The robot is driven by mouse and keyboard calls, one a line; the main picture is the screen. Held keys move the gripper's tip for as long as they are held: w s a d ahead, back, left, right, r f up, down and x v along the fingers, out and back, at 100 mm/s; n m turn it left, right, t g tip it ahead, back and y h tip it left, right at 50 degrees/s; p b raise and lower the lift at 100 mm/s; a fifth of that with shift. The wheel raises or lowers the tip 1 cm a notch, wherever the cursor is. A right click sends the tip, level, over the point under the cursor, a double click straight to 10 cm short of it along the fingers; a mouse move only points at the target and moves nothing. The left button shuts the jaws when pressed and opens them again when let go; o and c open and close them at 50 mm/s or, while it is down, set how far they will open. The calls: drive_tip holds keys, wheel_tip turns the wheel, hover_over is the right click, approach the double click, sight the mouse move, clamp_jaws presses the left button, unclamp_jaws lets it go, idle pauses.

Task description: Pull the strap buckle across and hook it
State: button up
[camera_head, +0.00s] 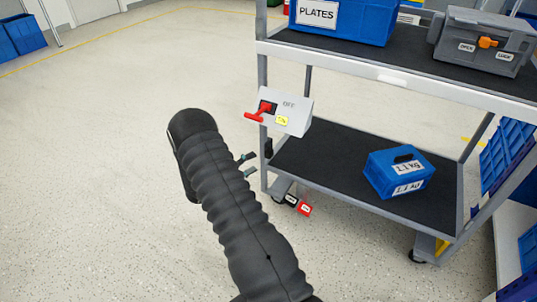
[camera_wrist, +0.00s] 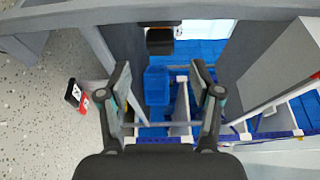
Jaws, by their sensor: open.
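No strap or hook can be made out clearly. A small dark block (camera_head: 268,148) sits on the cart's near left post, below the switch box; I cannot tell if it is the strap buckle. In the wrist view a dark block (camera_wrist: 160,40) shows ahead, beyond the fingertips, perhaps the same piece. My gripper (camera_head: 247,164) is open and empty, just left of the post in the head view. In the wrist view its two fingers (camera_wrist: 160,80) stand apart, with nothing between them in contact.
A grey switch box (camera_head: 286,110) with a red handle (camera_head: 261,111) is on the cart's corner. The lower shelf (camera_head: 330,170) holds a blue box (camera_head: 399,173). A blue PLATES bin (camera_head: 350,20) and a grey case (camera_head: 485,42) stand on top. Floor to the left is clear.

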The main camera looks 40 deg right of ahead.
sight(266, 155)
drive_tip(key=d, duration=0.8)
drive_tip(key=shift+d, duration=0.25)
clamp_jaws()
